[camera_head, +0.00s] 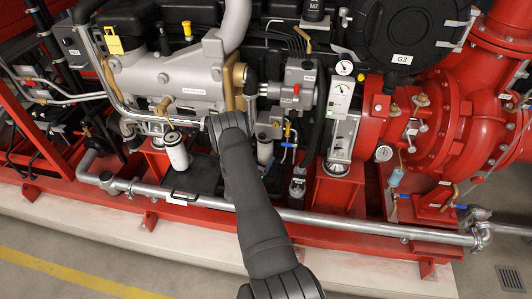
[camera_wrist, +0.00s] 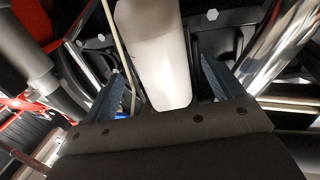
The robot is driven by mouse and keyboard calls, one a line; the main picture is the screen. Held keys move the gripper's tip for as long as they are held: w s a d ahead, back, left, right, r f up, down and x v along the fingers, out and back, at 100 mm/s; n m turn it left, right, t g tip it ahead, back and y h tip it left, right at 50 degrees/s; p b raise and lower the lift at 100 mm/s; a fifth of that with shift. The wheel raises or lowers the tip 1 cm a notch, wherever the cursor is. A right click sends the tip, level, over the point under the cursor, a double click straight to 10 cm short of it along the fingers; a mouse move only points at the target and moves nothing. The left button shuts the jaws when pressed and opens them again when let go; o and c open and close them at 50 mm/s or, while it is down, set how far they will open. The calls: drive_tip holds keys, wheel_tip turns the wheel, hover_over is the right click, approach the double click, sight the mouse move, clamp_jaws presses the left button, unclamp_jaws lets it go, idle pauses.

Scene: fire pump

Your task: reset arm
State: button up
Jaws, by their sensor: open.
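My arm (camera_head: 255,215) reaches from the bottom middle of the head view toward the engine of the red pump set. The arm hides my gripper's fingers in that view. In the wrist view my gripper (camera_wrist: 165,90) is open, with its two blue-grey fingers apart on either side. A white cylinder (camera_wrist: 152,55) shows beyond and between the fingers. I cannot tell whether anything touches it.
A silver pipe (camera_head: 330,219) runs along the front of the red base frame. A white filter (camera_head: 176,152) hangs left of my arm. A gauge panel (camera_head: 342,105) and the red pump (camera_head: 465,120) stand to the right. The floor (camera_head: 50,262) in front is clear.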

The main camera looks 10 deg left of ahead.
sight(264, 156)
drive_tip(key=shift+x, duration=1.85)
drive_tip(key=shift+w+d, duration=0.1)
drive_tip(key=shift+w, duration=0.15)
drive_tip(key=c, duration=1.3)
drive_tip(key=shift+d+n+y, duration=0.1)
drive_tip(key=shift+n+y, duration=0.3)
drive_tip(key=shift+y, duration=0.2)
drive_tip(key=shift+d+n+t+y, duration=0.15)
drive_tip(key=shift+n+t+y, duration=0.15)
drive_tip(key=shift+n+y, duration=1.5)
drive_tip(key=shift+y, duration=0.7)
drive_tip(key=shift+m, duration=0.3)
